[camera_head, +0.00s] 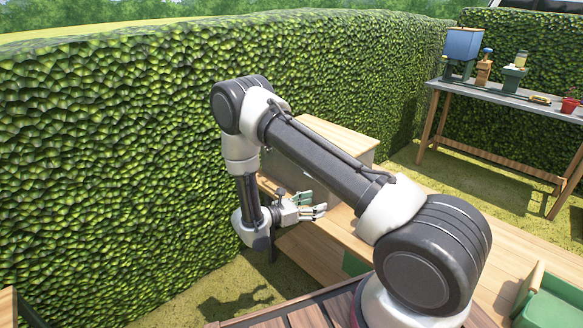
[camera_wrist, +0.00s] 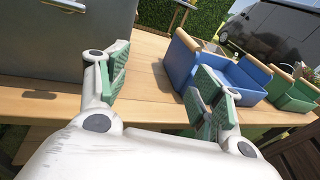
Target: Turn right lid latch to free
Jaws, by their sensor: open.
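A grey box front (camera_wrist: 60,45) fills the upper left of the wrist view. A small light metal fitting (camera_wrist: 66,5) sits on it at the picture's top edge, partly cut off; I cannot tell whether it is the lid latch or a handle. In the head view the box shows a wooden top (camera_head: 345,137), and its front is largely hidden behind my arm. My gripper (camera_head: 316,203) is open and empty in front of the box, above the bench. In the wrist view my gripper (camera_wrist: 162,76) has green-padded fingers apart, the left one overlapping the box's lower right corner.
A wooden bench (camera_wrist: 150,85) carries the box. A blue bin (camera_wrist: 185,70) and a green bin (camera_wrist: 290,100) stand to the right. A tall hedge (camera_head: 110,130) lies left and behind. A second table (camera_head: 500,98) with tools stands at the far right.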

